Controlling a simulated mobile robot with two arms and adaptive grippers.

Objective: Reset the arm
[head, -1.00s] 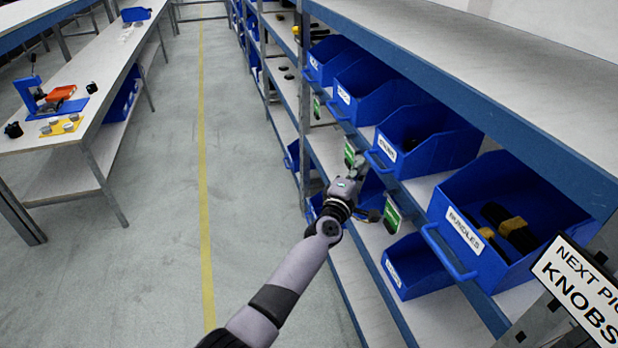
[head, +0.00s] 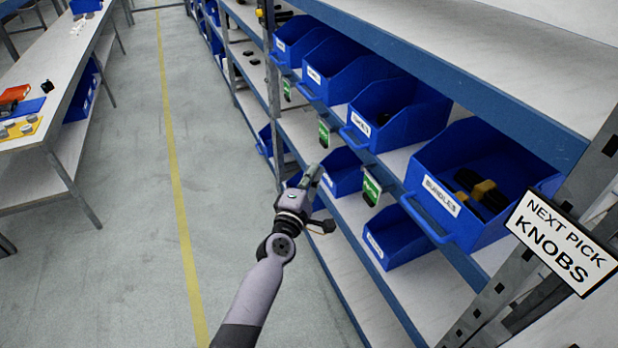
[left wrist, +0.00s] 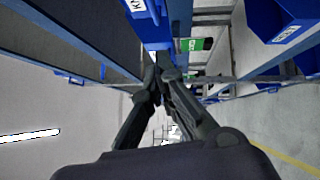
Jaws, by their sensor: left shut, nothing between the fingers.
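My left gripper (head: 314,178) is in front of the shelving in the head view, beside the lower row of blue bins. In the left wrist view its dark fingers (left wrist: 160,80) come together at the tips, shut and empty. My left arm comes up from the bottom of the head view, over the aisle floor. My right gripper is in neither current view.
The shelf (head: 440,65) holds several blue bins, including a BUNDLES bin (head: 480,185) with dark items inside. Green tags (head: 371,190) hang along the shelf edge. A NEXT PICK KNOBS sign (head: 562,242) stands at right. A workbench (head: 62,100) is at left; the aisle (head: 130,230) between is clear.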

